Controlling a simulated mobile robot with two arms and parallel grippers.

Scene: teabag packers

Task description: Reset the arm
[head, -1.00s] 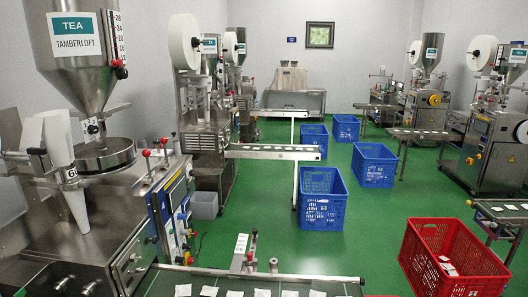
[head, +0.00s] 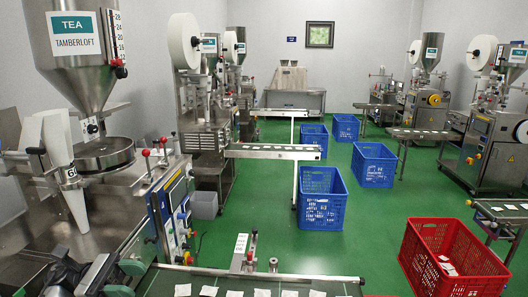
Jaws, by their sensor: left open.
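My left gripper (head: 84,268) shows at the bottom left corner of the head view, dark and partly cut off by the lower edge. It is open, with nothing seen between its fingers. It is in front of the near steel tea packing machine (head: 120,195), over its lower front part; I cannot tell whether it touches it. My right gripper is not in view.
A conveyor (head: 335,287) with several white teabags runs along the bottom. A red crate (head: 428,228) with a few teabags stands at right. Several blue crates (head: 322,205) stand on the green floor (head: 262,235). More packing machines (head: 488,140) line both sides.

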